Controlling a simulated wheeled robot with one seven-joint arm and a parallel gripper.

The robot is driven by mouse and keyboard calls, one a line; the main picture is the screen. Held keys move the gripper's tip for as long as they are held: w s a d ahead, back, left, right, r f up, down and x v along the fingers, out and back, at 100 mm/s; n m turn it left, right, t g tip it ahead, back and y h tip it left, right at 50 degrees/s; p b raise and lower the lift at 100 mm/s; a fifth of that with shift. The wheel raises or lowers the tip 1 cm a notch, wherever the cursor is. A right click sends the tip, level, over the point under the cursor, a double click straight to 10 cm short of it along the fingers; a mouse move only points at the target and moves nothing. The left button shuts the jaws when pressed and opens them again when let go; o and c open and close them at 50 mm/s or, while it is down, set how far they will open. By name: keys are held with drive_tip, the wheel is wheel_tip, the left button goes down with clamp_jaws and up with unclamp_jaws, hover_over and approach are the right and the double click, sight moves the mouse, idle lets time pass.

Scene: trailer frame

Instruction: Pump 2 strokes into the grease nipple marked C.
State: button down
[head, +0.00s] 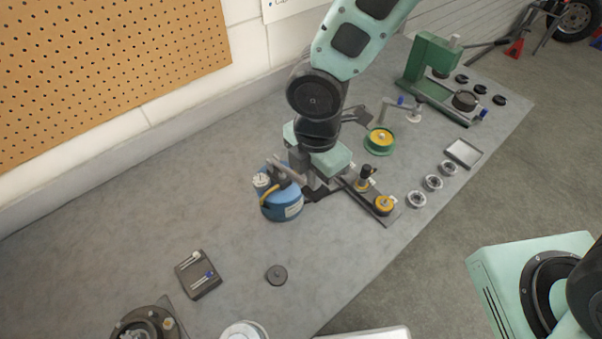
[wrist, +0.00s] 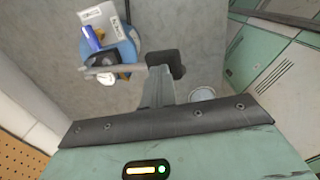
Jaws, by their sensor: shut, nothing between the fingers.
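A blue grease pump (head: 283,206) with a round gauge (head: 262,180), a yellow hose and a grey lever (head: 287,168) stands on the bench left of my arm. A dark rail (head: 350,187) with yellow-ringed fittings (head: 384,204) lies right of it; its tags are too small to read, so I cannot tell which nipple is C. In the wrist view my gripper (wrist: 166,64) is shut and empty beside the blue pump (wrist: 122,48), close to the end of its lever (wrist: 108,70). I cannot tell whether they touch. My arm hides part of the rail.
A green-rimmed wheel (head: 380,141) and a green press (head: 430,66) stand farther back. Several bearings (head: 433,182) and a small tray (head: 463,153) lie near the bench's right edge. A dark block (head: 198,274) and a puck (head: 276,275) lie at front. The bench's left side is clear.

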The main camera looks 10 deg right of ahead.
sight(316, 194)
drive_tip(key=shift+f, duration=0.15)
drive_tip(key=shift+s+d+f+b, duration=0.1)
drive_tip(key=shift+s+f+b, duration=0.05)
drive_tip(key=shift+f+b, duration=0.35)
drive_tip(key=shift+s+d+f+b, duration=0.1)
drive_tip(key=shift+s+f+b, duration=0.05)
drive_tip(key=shift+f+b, duration=0.35)
drive_tip(key=shift+f, duration=0.1)
drive_tip(key=shift+s+f+b, duration=0.1)
drive_tip(key=shift+f+b, duration=0.9)
drive_tip(key=shift+f, duration=0.1)
